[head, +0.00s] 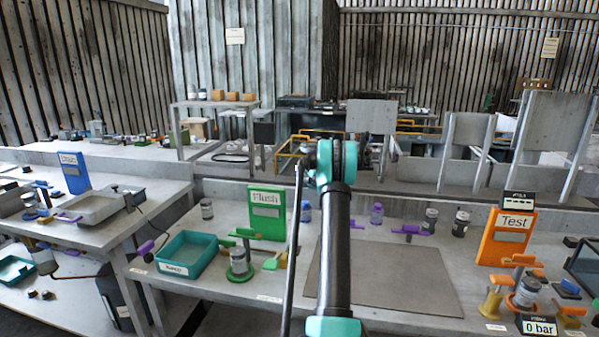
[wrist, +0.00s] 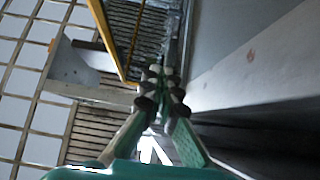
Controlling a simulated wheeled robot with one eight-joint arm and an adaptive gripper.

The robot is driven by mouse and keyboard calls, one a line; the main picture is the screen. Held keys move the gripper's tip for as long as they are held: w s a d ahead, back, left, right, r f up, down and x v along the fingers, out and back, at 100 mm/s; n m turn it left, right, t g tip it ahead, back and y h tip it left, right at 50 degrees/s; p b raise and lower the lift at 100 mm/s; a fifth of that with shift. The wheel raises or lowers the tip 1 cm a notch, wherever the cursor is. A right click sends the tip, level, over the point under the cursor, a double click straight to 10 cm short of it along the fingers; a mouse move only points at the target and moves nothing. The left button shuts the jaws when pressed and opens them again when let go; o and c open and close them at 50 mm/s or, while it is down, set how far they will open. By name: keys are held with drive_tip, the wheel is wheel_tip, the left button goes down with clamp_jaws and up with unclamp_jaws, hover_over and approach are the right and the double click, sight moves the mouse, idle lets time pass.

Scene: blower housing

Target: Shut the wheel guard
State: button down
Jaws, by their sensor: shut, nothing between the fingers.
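My gripper (wrist: 160,82) is shut and empty in the wrist view, its fingertips together near the middle of the picture. In the head view my arm reaches forward over the front bench and hides the gripper. In the head view a yellow frame (head: 284,158) stands left of my arm's teal joint, behind the bench. I cannot tell for sure which part is the wheel guard; no wheel shows clearly.
A large grey surface (wrist: 255,65) lies close on the right in the wrist view. A grey plate (wrist: 72,64) is at the left. The front bench holds a green Flush sign (head: 267,222), a teal tray (head: 187,257) and an orange Test sign (head: 507,248). Grey panels (head: 465,135) stand behind.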

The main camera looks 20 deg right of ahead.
sight(310, 154)
drive_tip(key=w+d, duration=0.1)
drive_tip(key=w, duration=0.1)
drive_tip(key=w+d, duration=0.2)
drive_tip(key=w, duration=0.1)
drive_tip(key=w+d, duration=0.2)
drive_tip(key=w, duration=0.1)
drive_tip(key=shift+d, duration=0.25)
drive_tip(key=shift+a, duration=0.1)
